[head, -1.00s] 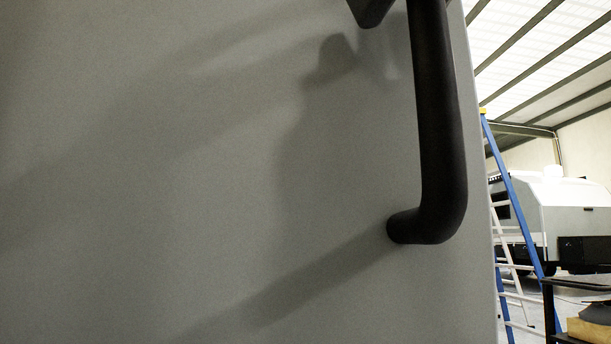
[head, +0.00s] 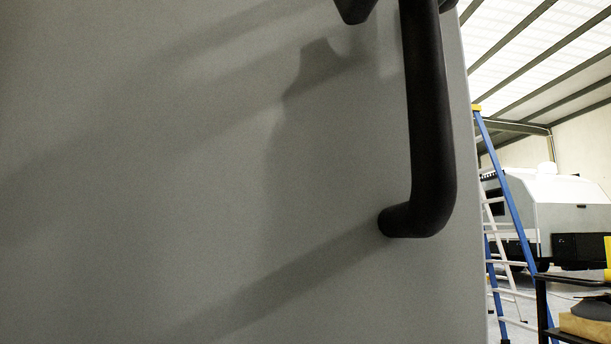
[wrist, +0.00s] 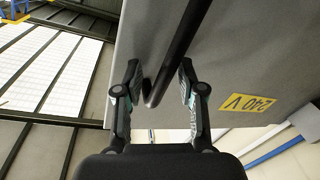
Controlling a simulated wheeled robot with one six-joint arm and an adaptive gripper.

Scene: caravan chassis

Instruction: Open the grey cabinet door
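The grey cabinet door (head: 200,230) fills most of the head view, with its right edge near the picture's right side. Its black bar handle (head: 430,130) stands upright near that edge; the top end is out of view. In the wrist view the door (wrist: 245,60) appears upside down, with the handle (wrist: 175,50) crossing it. My gripper (wrist: 160,75) has one finger on each side of the handle, with a visible gap on the left finger's side. Contact on the right side is unclear. In the head view only dark fingertips show at the top, beside the handle.
A blue and white stepladder (head: 505,190) stands beyond the door's right edge. A dark trolley (head: 575,280) is at the lower right, and a white caravan (head: 565,210) is farther back. The wrist view shows a yellow 240 V label (wrist: 246,104) on the door.

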